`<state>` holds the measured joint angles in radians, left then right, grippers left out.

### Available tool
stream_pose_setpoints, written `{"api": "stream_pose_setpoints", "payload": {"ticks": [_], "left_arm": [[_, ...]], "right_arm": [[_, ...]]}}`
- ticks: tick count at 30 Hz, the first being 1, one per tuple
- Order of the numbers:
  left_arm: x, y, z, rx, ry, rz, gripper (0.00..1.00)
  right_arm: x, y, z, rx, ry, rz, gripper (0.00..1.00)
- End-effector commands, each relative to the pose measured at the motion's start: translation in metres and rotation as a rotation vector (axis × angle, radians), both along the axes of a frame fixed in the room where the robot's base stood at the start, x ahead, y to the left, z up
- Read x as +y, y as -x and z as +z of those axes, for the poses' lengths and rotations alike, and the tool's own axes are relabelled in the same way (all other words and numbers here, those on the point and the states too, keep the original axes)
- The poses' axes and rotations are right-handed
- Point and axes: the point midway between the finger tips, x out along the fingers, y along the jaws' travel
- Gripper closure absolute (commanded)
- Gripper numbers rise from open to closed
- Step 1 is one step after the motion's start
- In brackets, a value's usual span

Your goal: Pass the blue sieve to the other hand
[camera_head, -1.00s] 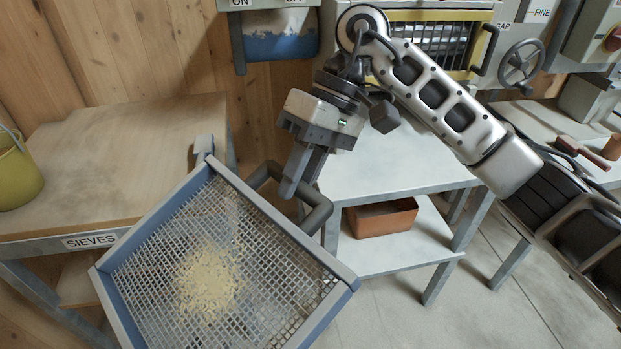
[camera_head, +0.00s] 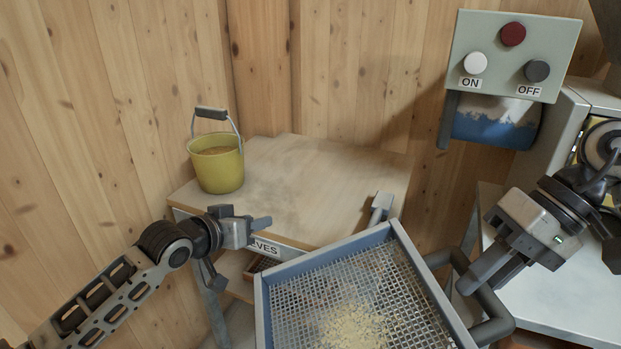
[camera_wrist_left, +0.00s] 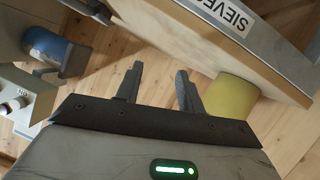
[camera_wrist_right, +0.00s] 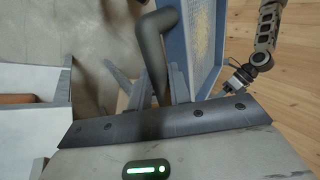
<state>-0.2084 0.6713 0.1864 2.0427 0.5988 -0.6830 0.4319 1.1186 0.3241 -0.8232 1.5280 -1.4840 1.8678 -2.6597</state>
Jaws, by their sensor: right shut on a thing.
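The blue sieve (camera_head: 262,308) has a square blue-grey frame and a wire mesh with pale grain on it. My right gripper (camera_head: 476,282) is shut on its dark handle (camera_head: 494,306) at the right side and holds it in front of the bench. The handle also shows between the fingers in the right wrist view (camera_wrist_right: 155,62), with the blue frame (camera_wrist_right: 205,45) beside it.
A wooden bench (camera_head: 300,175) labelled SIEVES stands behind the sieve, with a yellow bucket (camera_head: 216,165) on its left. A control box (camera_head: 515,55) with ON and OFF buttons hangs at the upper right. A pale table (camera_head: 560,295) is at the right.

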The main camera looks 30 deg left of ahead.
Motion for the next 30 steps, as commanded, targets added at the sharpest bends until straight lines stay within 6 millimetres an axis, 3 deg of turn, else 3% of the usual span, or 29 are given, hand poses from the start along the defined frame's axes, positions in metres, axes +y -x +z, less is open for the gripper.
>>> {"api": "stream_pose_setpoints", "payload": {"ticks": [1,6,11,15,20,24,30], "left_arm": [[-0.018,-0.014,0.016,0.01,0.019,-0.051,0.62],[-0.083,-0.034,0.054,0.102,0.022,-0.267,0.62],[-0.133,-0.031,0.089,0.2,-0.053,-0.486,0.62],[-0.162,-0.014,0.118,0.293,-0.171,-0.67,0.62],[-0.175,0.015,0.146,0.409,-0.34,-0.849,0.62],[-0.172,0.038,0.163,0.499,-0.472,-0.955,0.62],[-0.165,0.057,0.176,0.576,-0.575,-1.027,0.62]], "right_arm": [[0.0,0.0,0.001,-0.001,-0.003,0.0,1.0],[0.0,0.0,0.001,0.0,-0.004,0.0,1.0],[0.0,0.0,0.001,0.0,-0.002,0.0,1.0],[0.0,0.0,0.001,-0.001,-0.003,0.0,1.0],[0.0,0.0,0.001,-0.001,-0.003,0.0,1.0],[0.0,0.0,0.001,-0.001,-0.003,0.0,1.0],[0.0,0.0,0.001,-0.001,-0.003,0.0,1.0]]}}
